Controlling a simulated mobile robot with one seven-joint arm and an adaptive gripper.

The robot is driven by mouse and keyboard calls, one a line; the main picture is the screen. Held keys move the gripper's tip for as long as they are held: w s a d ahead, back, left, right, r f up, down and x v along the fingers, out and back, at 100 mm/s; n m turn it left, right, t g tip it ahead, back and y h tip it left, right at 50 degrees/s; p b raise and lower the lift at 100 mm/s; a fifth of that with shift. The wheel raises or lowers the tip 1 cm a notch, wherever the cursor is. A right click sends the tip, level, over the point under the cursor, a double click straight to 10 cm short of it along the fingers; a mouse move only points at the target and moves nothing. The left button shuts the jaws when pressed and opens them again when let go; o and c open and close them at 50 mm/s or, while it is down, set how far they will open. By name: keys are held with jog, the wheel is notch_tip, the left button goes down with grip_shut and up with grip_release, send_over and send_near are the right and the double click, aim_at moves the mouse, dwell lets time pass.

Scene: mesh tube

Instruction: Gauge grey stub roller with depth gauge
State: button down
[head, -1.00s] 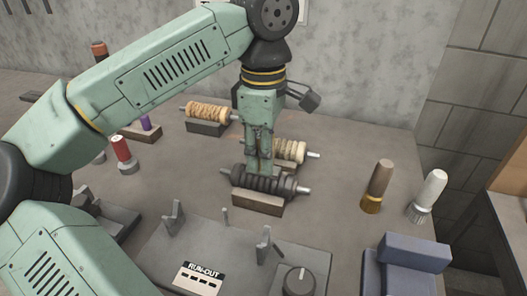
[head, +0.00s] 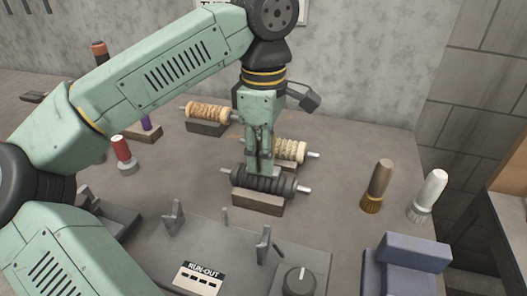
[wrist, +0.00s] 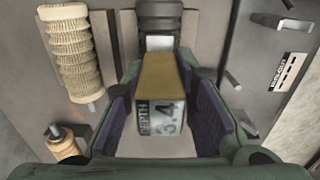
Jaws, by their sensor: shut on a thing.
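A dark grey ribbed roller (head: 283,185) with pale shaft ends lies on a wooden block (head: 258,202) in the head view. My gripper (head: 261,165) points down right above the roller's left half. In the wrist view the jaws are shut on the depth gauge (wrist: 162,112), a block with a tan side and a pale display face that reads "DEPTH" and 3.4. The gauge's lower end is hidden from the head camera, so I cannot tell whether it touches the roller. A dark cylindrical part (wrist: 160,8) shows beyond the gauge in the wrist view.
A cream roller (head: 292,150) lies close behind and a tan roller (head: 207,112) further left. The run-out stand (head: 235,245) with upright supports is in front. Brown (head: 380,180) and white (head: 433,190) handled tools stand at right, near a blue-grey block (head: 410,255). Table is clear between.

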jog(key=shift+r+p, duration=2.6)
jog(key=shift+r, duration=0.95)
jog(key=shift+f, duration=0.1)
